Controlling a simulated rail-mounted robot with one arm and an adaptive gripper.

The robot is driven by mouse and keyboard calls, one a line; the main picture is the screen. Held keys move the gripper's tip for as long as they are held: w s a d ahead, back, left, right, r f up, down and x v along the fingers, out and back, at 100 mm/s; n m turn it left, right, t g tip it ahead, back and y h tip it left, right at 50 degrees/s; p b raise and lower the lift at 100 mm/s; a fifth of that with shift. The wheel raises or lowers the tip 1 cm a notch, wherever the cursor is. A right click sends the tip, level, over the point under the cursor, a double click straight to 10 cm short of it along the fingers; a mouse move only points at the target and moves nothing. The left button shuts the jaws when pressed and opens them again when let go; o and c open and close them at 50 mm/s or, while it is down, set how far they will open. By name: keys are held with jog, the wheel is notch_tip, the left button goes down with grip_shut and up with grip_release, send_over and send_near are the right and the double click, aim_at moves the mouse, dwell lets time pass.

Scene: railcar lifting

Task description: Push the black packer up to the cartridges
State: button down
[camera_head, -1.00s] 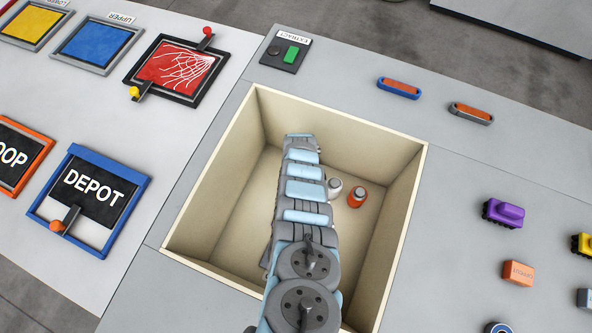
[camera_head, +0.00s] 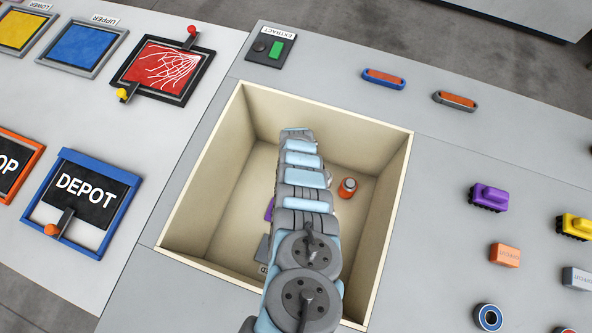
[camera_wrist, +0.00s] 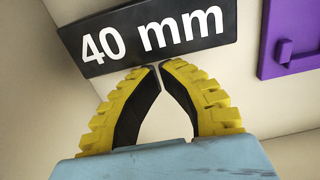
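The black packer (camera_wrist: 146,30), marked "40 mm", lies across the top of the wrist view, slightly tilted. My gripper (camera_wrist: 157,66) has its two yellow-and-black fingers brought together at the tips, with nothing between them. The tips are right at the packer's lower edge; I cannot tell whether they touch it. In the head view my arm reaches down into the beige box and hides the gripper. An orange cartridge (camera_head: 347,187) stands in the box, right of my arm. No other cartridge shows now.
The box's walls (camera_head: 215,165) surround my arm. A purple piece (camera_wrist: 292,38) lies right of the packer, and a little of it shows in the head view (camera_head: 269,209). The extract panel (camera_head: 271,47) sits behind the box. Toy vehicles and blocks stand to the right.

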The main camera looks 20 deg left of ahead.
notch_tip(320, 180, up, 9)
jog(key=p, duration=0.7)
